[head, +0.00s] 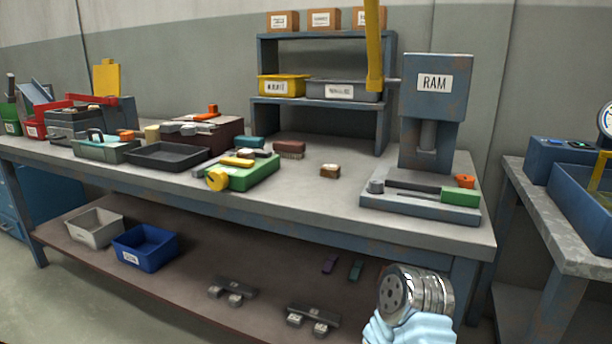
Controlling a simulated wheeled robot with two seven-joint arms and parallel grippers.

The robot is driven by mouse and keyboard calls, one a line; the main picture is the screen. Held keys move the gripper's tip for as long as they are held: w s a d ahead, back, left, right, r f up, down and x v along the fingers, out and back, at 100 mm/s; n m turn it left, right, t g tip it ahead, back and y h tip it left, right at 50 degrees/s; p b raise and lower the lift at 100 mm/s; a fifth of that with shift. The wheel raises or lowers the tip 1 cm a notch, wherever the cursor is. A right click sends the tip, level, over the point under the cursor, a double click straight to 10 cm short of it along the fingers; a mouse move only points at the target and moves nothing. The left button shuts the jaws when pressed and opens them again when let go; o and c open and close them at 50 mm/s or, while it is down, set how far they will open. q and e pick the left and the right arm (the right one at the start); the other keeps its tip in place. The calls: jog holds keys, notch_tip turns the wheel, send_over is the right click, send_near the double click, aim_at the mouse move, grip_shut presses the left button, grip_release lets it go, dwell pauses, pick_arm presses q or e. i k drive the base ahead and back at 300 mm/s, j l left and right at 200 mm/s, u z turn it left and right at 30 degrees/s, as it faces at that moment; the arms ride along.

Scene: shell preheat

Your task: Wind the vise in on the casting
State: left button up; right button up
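A green block-shaped fixture (252,174) with a yellow round knob (217,179) and a yellow bar on top sits near the middle front of the bench. It may be the vise, but its jaws are too small to make out. Another low fixture (415,205), with a green block (460,196) and an orange knob (465,181), lies under the ram press. I cannot tell which piece is the casting. A silver ribbed cylinder above pale blue parts shows at the bottom right and looks like part of my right arm. Neither gripper's fingertips can be seen.
A shelf rack (320,102) stands behind. A blue bin (145,246) is below; a second table (560,225) stands right.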

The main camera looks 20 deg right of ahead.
aim_at(217, 180)
jog(key=i+j+z, duration=0.1)
jog(key=j+z, duration=0.15)
jog(key=z, duration=0.2)
jog(key=i+j+z, duration=0.1)
jog(key=j+z, duration=0.45)
jog(key=z, duration=0.3)
jog(key=j+z, duration=0.6)
jog(key=z, duration=0.25)
jog(key=k, duration=0.05)
